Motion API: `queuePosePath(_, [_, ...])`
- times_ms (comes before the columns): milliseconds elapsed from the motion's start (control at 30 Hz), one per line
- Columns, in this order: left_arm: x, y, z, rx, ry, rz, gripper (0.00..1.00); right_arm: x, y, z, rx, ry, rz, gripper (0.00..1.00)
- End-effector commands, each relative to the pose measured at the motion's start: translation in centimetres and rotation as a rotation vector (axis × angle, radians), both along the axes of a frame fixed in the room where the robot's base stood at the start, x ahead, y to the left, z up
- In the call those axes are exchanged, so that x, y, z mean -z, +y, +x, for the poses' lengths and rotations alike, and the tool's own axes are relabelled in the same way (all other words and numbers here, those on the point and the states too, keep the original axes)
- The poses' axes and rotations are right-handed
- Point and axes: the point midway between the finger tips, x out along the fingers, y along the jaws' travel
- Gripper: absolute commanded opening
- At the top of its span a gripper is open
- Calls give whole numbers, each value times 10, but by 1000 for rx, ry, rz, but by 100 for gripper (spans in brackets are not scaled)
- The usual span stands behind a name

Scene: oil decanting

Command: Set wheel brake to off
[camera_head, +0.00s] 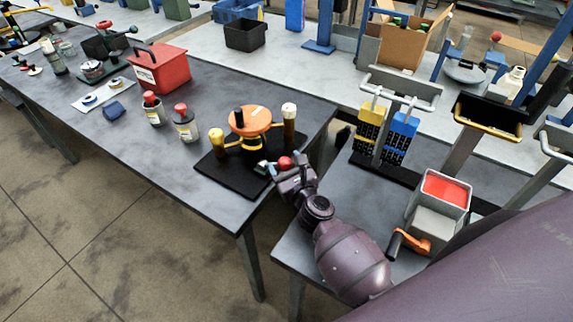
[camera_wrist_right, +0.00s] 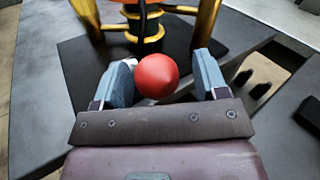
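An orange wheel (camera_head: 250,121) with yellow-gold supports stands on a black base plate (camera_head: 222,178) at the near right end of the long grey table. A red ball knob (camera_head: 285,163) sits at the plate's near right side; it looks like the wheel brake's handle. Its lever and setting are hidden. My right gripper (camera_head: 274,168) is at this knob. In the right wrist view, the red knob (camera_wrist_right: 156,76) shows between the two blue-grey fingers of the right gripper (camera_wrist_right: 163,84), nearer the left finger. The fingers are apart, with a gap on the right. My left gripper is not in view.
Two bottles with red tops (camera_head: 185,125) (camera_head: 153,108) and a red box (camera_head: 160,68) stand left of the wheel. A grey container with red contents (camera_head: 445,188) and an orange handle (camera_head: 408,241) are on the right table. A gap separates the two tables.

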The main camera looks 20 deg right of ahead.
Motion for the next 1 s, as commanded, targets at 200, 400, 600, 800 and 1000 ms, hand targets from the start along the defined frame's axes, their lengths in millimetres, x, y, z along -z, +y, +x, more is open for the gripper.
queuePosePath(200, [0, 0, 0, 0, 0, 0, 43, 0, 1, -11, -2, 0, 2, 66])
queuePosePath(400, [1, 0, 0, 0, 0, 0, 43, 1, 1, -42, -1, 1, 1, 66])
queuePosePath(600, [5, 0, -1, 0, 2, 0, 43, 1, 1, -76, 0, 2, 0, 66])
queuePosePath(800, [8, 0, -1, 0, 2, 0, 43, 1, 0, -99, 1, 2, 0, 66])
queuePosePath(1000, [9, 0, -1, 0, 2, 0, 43, 0, 1, -107, 1, 1, -1, 66])
